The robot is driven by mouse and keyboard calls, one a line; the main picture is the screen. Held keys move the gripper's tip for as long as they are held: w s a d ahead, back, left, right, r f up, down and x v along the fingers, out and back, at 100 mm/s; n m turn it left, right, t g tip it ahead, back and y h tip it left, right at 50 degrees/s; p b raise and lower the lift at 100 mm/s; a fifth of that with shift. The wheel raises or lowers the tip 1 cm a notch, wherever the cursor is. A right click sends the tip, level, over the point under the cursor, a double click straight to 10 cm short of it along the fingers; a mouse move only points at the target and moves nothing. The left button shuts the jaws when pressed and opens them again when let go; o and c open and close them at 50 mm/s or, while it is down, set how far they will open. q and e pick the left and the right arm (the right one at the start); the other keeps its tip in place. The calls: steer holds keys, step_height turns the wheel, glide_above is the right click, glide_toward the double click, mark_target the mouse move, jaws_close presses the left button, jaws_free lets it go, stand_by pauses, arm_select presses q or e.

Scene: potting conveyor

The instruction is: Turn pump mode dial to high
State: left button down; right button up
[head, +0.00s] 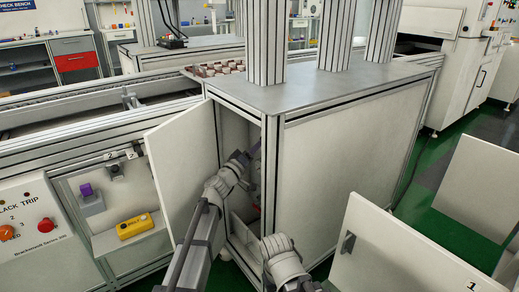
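No dial marked as a pump mode dial can be made out. An open cabinet (360,145) stands in the middle, its door (182,165) swung out to the left. My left gripper (253,153) reaches into the narrow, shaded opening; its fingers are small and dark, and I cannot tell whether they are open or shut or touch anything. A small red spot (257,208) shows low inside the opening. My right arm's rounded wrist is at the bottom centre, in front of the cabinet; its gripper fingers do not show.
A control panel (28,258) at left carries an orange knob (7,232) and a red button (45,225). A yellow box (134,225) and a purple-topped block (89,199) sit in the conveyor frame. A white panel (395,250) with a handle stands at right; green floor lies beyond.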

arm_select(q)
steer(key=shift+f+m+h+b, duration=0.1)
steer(key=shift+m+h+b, duration=0.3)
steer(key=shift+m, duration=0.7)
steer(key=shift+m, duration=0.3)
steer(key=c, duration=0.6)
jaws_free()
steer(key=shift+o, duration=0.2)
steer(key=shift+a, duration=0.1)
steer(key=b+v, duration=0.2)
steer(key=v, duration=0.5)
steer(key=shift+s+a, duration=0.2)
steer(key=shift+s, duration=0.05)
steer(key=shift+f, duration=0.15)
